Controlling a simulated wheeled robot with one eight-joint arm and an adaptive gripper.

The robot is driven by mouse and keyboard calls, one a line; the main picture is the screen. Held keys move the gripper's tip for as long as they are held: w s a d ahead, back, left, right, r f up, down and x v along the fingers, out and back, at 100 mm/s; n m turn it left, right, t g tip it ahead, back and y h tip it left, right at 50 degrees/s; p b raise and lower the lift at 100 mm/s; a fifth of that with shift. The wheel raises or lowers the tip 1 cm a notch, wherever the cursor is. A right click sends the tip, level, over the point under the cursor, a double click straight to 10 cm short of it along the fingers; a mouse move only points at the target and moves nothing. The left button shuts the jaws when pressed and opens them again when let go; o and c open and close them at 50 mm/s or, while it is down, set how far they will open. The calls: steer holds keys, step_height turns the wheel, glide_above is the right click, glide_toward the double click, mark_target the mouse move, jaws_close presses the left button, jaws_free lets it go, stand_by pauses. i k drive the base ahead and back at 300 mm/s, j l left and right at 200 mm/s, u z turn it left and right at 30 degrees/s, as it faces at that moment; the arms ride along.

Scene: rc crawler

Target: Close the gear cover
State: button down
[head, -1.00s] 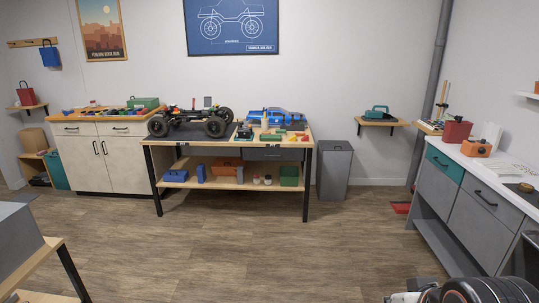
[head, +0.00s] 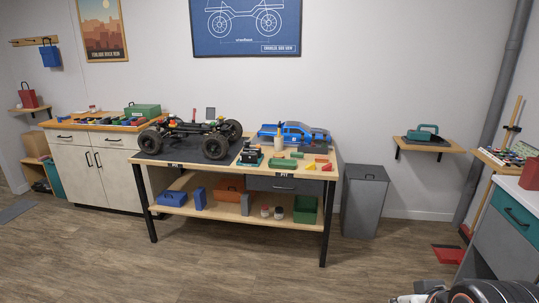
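The rc crawler chassis (head: 190,131), dark with big black tyres, stands on a dark mat (head: 150,152) on the left part of the workbench in the head view. Small red, white and yellow parts show on top of it, and a small grey upright plate (head: 210,114) shows at its back. I cannot pick out the gear cover or tell how it stands at this distance. Part of my own arm shows at the bottom right corner, far from the bench. No gripper fingertips can be made out.
The workbench (head: 318,173) also holds a blue truck body (head: 293,133), a small dark device (head: 250,154) and several coloured blocks. A grey bin (head: 364,200) stands right of it. A cabinet (head: 88,170) stands behind left, a counter at right. The wooden floor (head: 260,280) in front is clear.

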mark_target(211, 112)
steer(key=i+j+u, duration=0.25)
steer(key=i+u, duration=0.15)
steer(key=i, duration=0.35)
steer(key=i+u, duration=0.4)
steer(key=i, duration=0.35)
steer(key=i+l+u, duration=0.2)
steer(key=i+u, duration=0.25)
steer(key=i, duration=0.3)
